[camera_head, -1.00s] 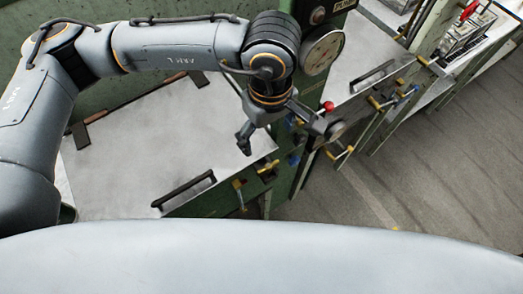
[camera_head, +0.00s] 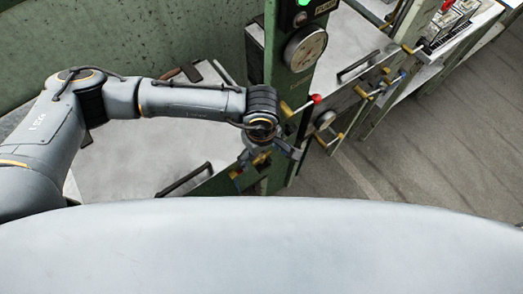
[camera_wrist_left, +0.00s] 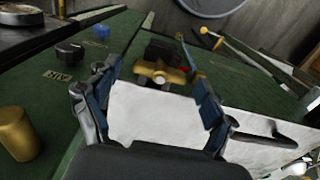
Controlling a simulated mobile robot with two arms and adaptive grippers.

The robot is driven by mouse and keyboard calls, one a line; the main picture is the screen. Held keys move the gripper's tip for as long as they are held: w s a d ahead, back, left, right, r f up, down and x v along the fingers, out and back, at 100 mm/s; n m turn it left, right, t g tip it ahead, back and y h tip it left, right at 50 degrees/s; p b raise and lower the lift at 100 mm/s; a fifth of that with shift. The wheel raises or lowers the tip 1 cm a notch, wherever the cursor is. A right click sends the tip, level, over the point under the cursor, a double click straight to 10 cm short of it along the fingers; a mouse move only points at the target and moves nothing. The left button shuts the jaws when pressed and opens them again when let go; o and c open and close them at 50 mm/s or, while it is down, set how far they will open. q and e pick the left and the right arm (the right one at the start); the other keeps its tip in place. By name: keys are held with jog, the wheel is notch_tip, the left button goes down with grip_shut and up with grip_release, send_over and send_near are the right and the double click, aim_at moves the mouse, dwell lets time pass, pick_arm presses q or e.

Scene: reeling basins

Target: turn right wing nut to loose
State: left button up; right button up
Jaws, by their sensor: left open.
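A brass wing nut (camera_wrist_left: 162,76) with a dark block behind it sits on the green panel in the left wrist view, seen between my fingertips. My left gripper (camera_wrist_left: 157,80) is open, its blue-padded fingers on either side of the nut's line of sight, with no contact visible. In the head view my left gripper (camera_head: 271,156) points down at the front edge of the green machine, near brass fittings (camera_head: 236,174). There the arm partly hides the fittings, and I cannot tell which is the right wing nut. My right gripper is not in view.
A black knob (camera_wrist_left: 69,52), a blue knob (camera_wrist_left: 101,32) and a brass cylinder (camera_wrist_left: 17,134) stand on the panel. A round gauge (camera_head: 305,48) and a red-tipped lever (camera_head: 315,99) are close to my left arm. Open floor (camera_head: 420,150) lies right.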

pick_arm(q)
jog(key=c, duration=1.1)
jog(key=shift+f+n+b, duration=0.15)
jog(key=shift+n+b, duration=0.25)
jog(key=shift+b, duration=0.4)
jog(key=shift+c, duration=0.2)
jog(key=n+b, duration=0.2)
jog(key=b, duration=0.2)
jog(key=n+b, duration=0.3)
jog(key=b, duration=0.1)
jog(key=n+b, duration=0.2)
jog(key=b, duration=0.1)
jog(key=shift+d+f+b, duration=0.1)
jog(key=shift+f+b, duration=0.15)
jog(key=shift+b, duration=0.15)
jog(key=n+b, duration=0.8)
jog(key=b, duration=0.2)
jog(key=shift+r, duration=0.15)
jog(key=shift+r+n+b, duration=0.25)
jog(key=shift+n+b, duration=0.85)
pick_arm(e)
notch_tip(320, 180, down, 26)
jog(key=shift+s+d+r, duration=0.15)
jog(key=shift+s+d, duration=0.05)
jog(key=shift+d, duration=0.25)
